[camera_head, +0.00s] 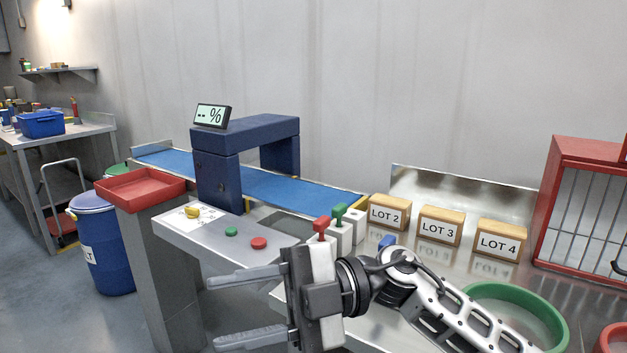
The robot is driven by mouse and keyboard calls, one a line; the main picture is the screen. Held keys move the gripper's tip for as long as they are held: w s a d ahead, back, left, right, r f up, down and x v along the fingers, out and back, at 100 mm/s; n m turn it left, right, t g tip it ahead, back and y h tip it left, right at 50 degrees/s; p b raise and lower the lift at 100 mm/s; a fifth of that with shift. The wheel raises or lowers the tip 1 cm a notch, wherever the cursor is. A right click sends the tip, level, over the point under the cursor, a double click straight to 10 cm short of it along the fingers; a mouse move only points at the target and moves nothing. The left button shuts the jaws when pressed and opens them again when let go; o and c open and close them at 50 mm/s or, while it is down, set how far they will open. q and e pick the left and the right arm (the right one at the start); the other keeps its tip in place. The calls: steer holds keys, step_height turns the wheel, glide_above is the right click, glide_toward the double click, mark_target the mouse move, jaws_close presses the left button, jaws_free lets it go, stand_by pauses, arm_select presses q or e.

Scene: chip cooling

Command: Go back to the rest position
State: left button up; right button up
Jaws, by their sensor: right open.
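My right gripper (247,307) is in the lower middle of the head view, at the end of my arm coming in from the right. Its two fingers point left and are spread apart, with nothing between them. It hangs in front of the metal table's near edge, below the control panel (185,228) with its green button (231,231) and red button (259,243). My left gripper is not in view.
A blue conveyor belt (318,194) passes under a dark blue arch (248,135) reading "-- %". Lot boxes (388,213) stand behind levers (338,217). A green ring-shaped rim (545,308) lies near my arm. A red tray (140,187), blue barrel (103,250) and red cage (560,205) stand around.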

steer(key=w+d+f+m+t+h, duration=0.25)
steer(key=d+f+m+t, duration=0.3)
steer(key=m+t, duration=0.7)
steer(key=w+d+f+m+t+h, duration=0.2)
steer(key=w+d+f+m+t, duration=0.3)
steer(key=m+t, duration=0.75)
steer(key=s+d+f+m+g+h, duration=0.2)
steer(key=s+f, duration=0.3)
steer(key=f, duration=0.3)
steer(key=s+d+f+m+g+h, duration=0.2)
steer(key=s+d+f+g+h, duration=0.1)
steer(key=f, duration=0.4)
steer(key=s+d+f+m+g+h, duration=0.2)
steer(key=s+d+f+h, duration=0.2)
steer(key=s+d+f, duration=0.2)
step_height(320, 180, down, 3)
steer(key=shift+s+r+m+h, duration=0.2)
steer(key=shift+s+m+h, duration=0.15)
steer(key=shift+s+m, duration=0.1)
